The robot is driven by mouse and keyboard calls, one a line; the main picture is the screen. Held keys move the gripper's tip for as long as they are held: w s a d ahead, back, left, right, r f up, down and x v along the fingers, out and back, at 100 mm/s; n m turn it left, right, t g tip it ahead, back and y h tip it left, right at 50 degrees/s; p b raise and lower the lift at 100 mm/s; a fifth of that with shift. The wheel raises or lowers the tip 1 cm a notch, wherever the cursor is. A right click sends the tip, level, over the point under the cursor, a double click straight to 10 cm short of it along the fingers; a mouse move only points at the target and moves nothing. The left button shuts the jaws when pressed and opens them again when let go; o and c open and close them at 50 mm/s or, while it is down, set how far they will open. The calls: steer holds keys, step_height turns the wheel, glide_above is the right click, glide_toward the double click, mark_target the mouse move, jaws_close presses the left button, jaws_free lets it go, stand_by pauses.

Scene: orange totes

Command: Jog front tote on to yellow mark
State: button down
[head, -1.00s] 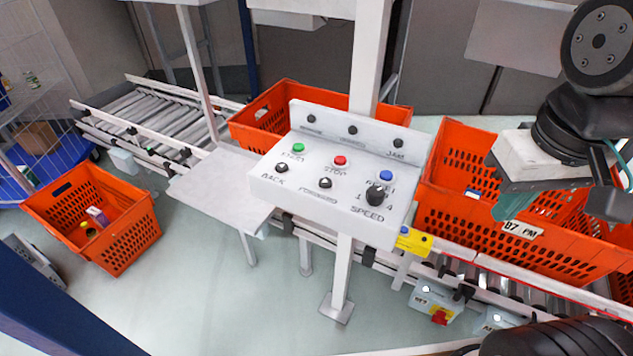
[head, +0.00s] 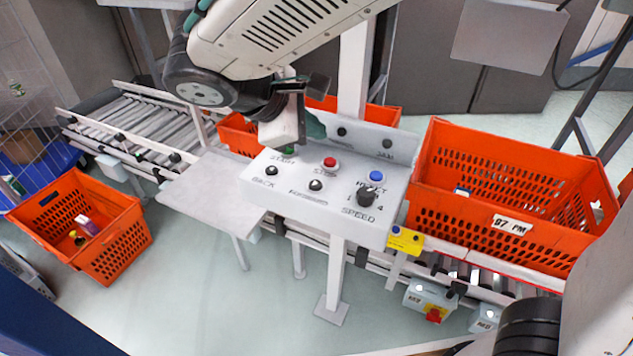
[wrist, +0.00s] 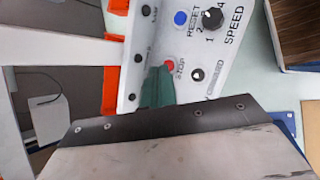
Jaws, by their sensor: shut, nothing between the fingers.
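The front tote (head: 470,222) is orange, carries a "97 PM" label and sits on the roller conveyor at right in the head view. The white control panel (head: 235,185) has a red STOP button (head: 330,162), a blue RESET button (head: 376,176), a SPEED knob (head: 367,196) and black BACK (head: 271,170) and FORWARD (head: 316,184) buttons. My gripper (head: 314,128) is shut and empty above the panel's back left, largely hiding the green START button. In the wrist view its teal fingertips (wrist: 158,84) overlap the panel beside STOP (wrist: 169,65). Contact cannot be told.
A yellow box (head: 404,240) with a blue button is on the conveyor's near rail. Another orange tote (head: 238,134) is behind the panel. A third (head: 110,240) stands at left with small items inside. A post (head: 352,75) rises behind the panel.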

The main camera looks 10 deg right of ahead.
mark_target(311, 186)
steer(key=shift+w+a, duration=0.1)
steer(key=shift+a, duration=0.25)
steer(key=shift+f, duration=0.1)
steer(key=shift+f, duration=4.4)
steer(key=shift+f, duration=0.1)
steer(key=shift+f, duration=0.3)
